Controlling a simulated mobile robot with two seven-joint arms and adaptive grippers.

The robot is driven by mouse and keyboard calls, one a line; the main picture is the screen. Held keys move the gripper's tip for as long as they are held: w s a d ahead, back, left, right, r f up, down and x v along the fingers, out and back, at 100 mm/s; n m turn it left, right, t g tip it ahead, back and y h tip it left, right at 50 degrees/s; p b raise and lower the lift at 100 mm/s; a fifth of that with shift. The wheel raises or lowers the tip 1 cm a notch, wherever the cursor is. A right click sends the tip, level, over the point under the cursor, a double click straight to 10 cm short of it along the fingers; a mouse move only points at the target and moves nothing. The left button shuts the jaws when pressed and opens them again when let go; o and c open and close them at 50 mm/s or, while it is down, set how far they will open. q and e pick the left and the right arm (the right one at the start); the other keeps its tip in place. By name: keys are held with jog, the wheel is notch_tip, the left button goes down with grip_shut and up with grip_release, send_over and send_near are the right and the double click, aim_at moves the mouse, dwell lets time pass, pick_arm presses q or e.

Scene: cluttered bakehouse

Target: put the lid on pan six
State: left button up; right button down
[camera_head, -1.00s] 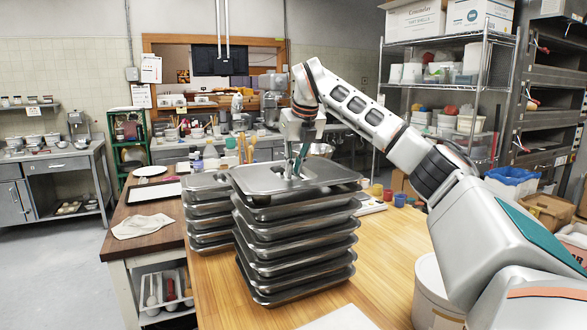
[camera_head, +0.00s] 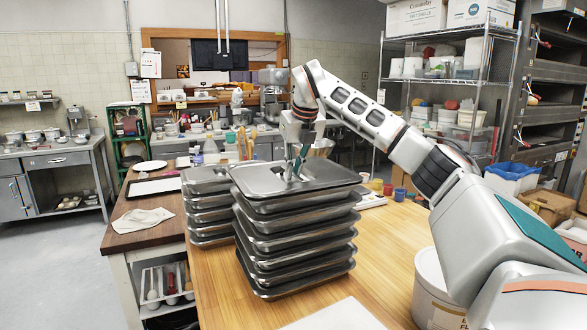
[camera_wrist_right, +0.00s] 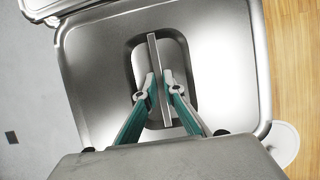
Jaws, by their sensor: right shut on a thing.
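A flat steel lid (camera_head: 260,180) with a recessed middle lies level over the top of the front stack of steel pans (camera_head: 292,257). My right gripper (camera_head: 296,174) comes down from above and is shut on the lid's upright bar handle, which also shows in the wrist view (camera_wrist_right: 153,50). The two fingertips (camera_wrist_right: 159,92) press the handle from both sides. The lid (camera_wrist_right: 225,60) hides the inside of the top pan, and I cannot tell whether it rests fully on the rim. No number shows on the pans. My left gripper is not in view.
A second, lower stack of steel pans (camera_head: 208,215) stands close on the left. A white cloth (camera_head: 143,221) and a dark tray (camera_head: 154,187) lie farther left. Small coloured pots (camera_head: 388,189) stand behind right. A white bucket (camera_head: 436,290) is at the front right. The wooden top (camera_head: 375,245) is clear right of the stack.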

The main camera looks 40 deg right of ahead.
jog(key=shift+f, duration=0.35)
jog(key=c, duration=2.1)
grip_release()
jog(key=shift+o, duration=0.6)
jog(key=shift+o, duration=1.1)
jog(key=shift+r+p, duration=0.35)
jog(key=shift+r, duration=3.7)
jog(key=shift+f, duration=0.1)
